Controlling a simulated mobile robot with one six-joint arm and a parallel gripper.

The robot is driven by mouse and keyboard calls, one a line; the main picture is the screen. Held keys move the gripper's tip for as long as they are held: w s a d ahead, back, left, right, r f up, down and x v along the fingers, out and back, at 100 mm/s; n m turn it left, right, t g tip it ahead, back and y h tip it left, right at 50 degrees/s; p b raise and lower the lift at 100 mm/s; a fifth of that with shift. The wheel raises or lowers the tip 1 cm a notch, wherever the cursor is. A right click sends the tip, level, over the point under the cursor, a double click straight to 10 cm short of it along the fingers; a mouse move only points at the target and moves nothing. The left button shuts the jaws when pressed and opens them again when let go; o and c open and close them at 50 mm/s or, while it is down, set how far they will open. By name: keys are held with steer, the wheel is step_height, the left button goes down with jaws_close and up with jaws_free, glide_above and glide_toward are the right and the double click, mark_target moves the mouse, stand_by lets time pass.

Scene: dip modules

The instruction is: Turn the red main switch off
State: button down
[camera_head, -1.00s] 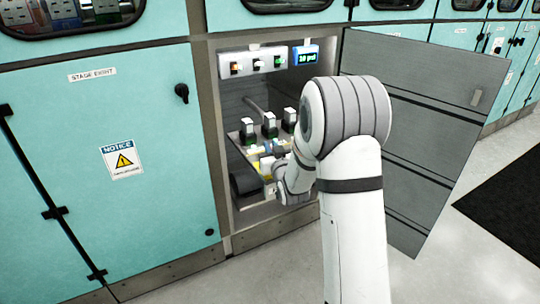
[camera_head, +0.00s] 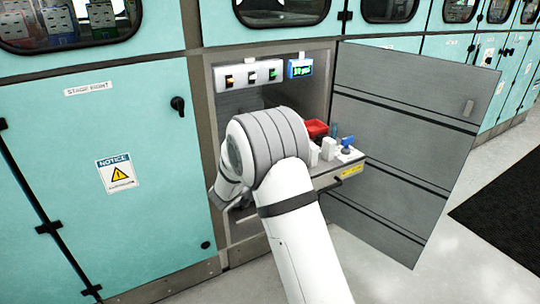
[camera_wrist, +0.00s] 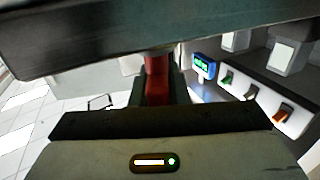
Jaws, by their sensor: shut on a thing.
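In the wrist view my gripper (camera_wrist: 155,92) has its two broad jaws at top and bottom of the picture. It is shut on a red upright part with dark sides, which looks like the red main switch (camera_wrist: 157,78); the jaws hide much of it. In the head view my arm covers the gripper.
White posts (camera_head: 328,149) and a blue-topped part (camera_head: 347,142) stand on the tray. Above is a switch panel (camera_head: 250,76) with a lit display (camera_head: 300,68). The grey cabinet door (camera_head: 405,140) hangs open at the right. Teal cabinets flank it; floor lies clear in front.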

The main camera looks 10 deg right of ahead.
steer(key=shift+s+d+m+g+h+p, duration=0.1)
steer(key=shift+s+m+g+h+p, duration=0.05)
steer(key=shift+m+g+h+p, duration=1.15)
steer(key=shift+s+d+m+g+h+p, duration=0.1)
steer(key=shift+m+g+h+p, duration=0.35)
steer(key=shift+m+g, duration=0.95)
steer(key=shift+n+g, duration=0.3)
steer(key=shift+g, duration=0.3)
steer(key=c, duration=1.4)
jaws_free()
steer(key=shift+a, duration=0.1)
steer(key=p+v, duration=0.1)
steer(key=v, duration=0.6)
steer(key=shift+s+a, duration=0.2)
